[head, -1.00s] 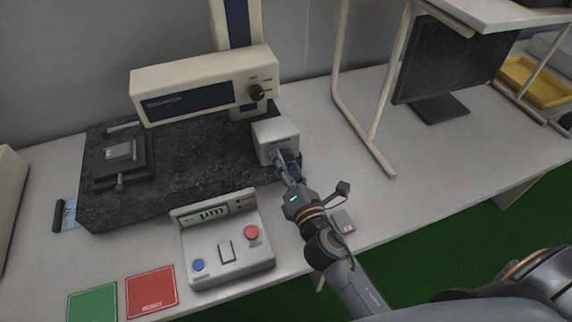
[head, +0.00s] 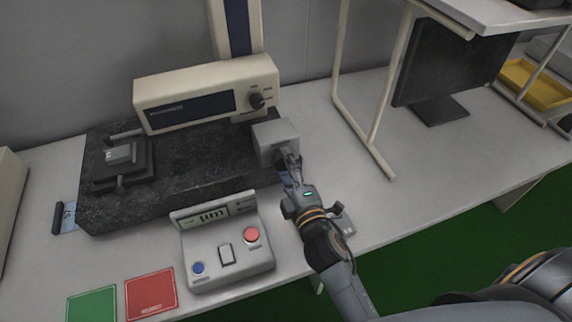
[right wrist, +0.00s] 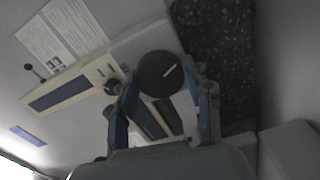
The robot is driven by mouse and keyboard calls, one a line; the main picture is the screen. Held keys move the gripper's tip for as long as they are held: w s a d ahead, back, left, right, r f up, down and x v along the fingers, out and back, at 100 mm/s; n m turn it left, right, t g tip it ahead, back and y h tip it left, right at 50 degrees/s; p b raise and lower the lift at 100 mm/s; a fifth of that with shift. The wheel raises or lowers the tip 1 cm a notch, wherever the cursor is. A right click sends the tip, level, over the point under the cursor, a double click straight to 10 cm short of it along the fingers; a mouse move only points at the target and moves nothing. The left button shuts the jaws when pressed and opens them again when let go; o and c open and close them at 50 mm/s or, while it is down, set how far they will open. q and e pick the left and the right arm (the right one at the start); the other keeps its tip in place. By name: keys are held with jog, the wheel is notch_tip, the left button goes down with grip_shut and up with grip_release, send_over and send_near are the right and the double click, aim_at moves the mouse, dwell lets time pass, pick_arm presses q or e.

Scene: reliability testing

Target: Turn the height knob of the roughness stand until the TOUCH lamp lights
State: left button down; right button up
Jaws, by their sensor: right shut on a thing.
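The roughness stand has a dark granite base (head: 195,165) and a cream drive unit (head: 170,85) on a column (head: 236,25). A light grey box (head: 272,131) sits at the base's right end. My right gripper (head: 288,162) reaches its front. In the right wrist view, the right gripper (right wrist: 164,100) is shut on a round black knob (right wrist: 160,73) with a white mark, a finger on either side. The gripper hides this knob in the head view. I cannot make out the TOUCH lamp or whether it is lit. My left gripper is not in view.
A control box (head: 228,262) with red and blue buttons stands in front of the base. Green (head: 92,305) and red (head: 151,294) mats lie at the front left. A small stage (head: 122,168) holds a grey piece. A rack frame (head: 374,130) and monitor (head: 450,65) stand right.

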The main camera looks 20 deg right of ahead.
jog(key=shift+m, duration=0.4)
jog(key=o, duration=1.2)
jog(key=shift+c, duration=0.2)
jog(key=s, duration=0.7)
jog(key=shift+s+d, duration=0.15)
jog(key=shift+s, duration=0.1)
